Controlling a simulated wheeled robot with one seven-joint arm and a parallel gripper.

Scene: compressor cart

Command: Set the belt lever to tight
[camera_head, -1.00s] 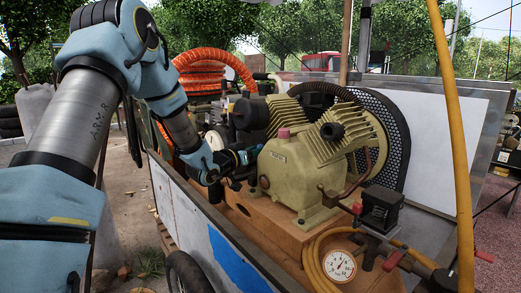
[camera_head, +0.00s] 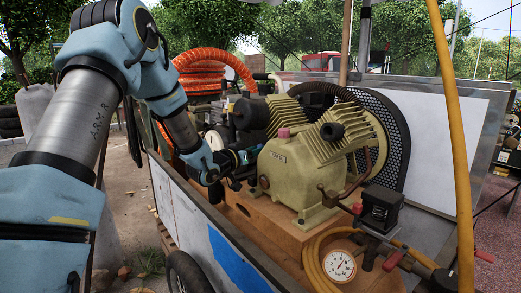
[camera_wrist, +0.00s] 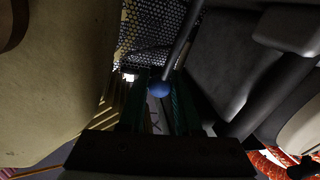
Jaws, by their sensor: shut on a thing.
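The belt lever shows in the wrist view as a dark rod with a blue ball knob (camera_wrist: 159,89) at its near end. The rod runs up and slightly right from the knob, in front of black perforated mesh. My gripper (camera_wrist: 158,100) is shut on the lever at the knob, with a finger on each side. In the head view my gripper (camera_head: 243,160) reaches in beside the left side of the cream compressor (camera_head: 290,170). The lever cannot be made out there. I see no tight or slack marking in either view.
A black mesh belt guard (camera_head: 388,135) stands behind the compressor. Orange hose (camera_head: 205,58) is coiled at the back left. A pressure gauge (camera_head: 339,265) and yellow hose (camera_head: 460,150) are at the right. The cart's side panel (camera_head: 205,230) runs below my arm.

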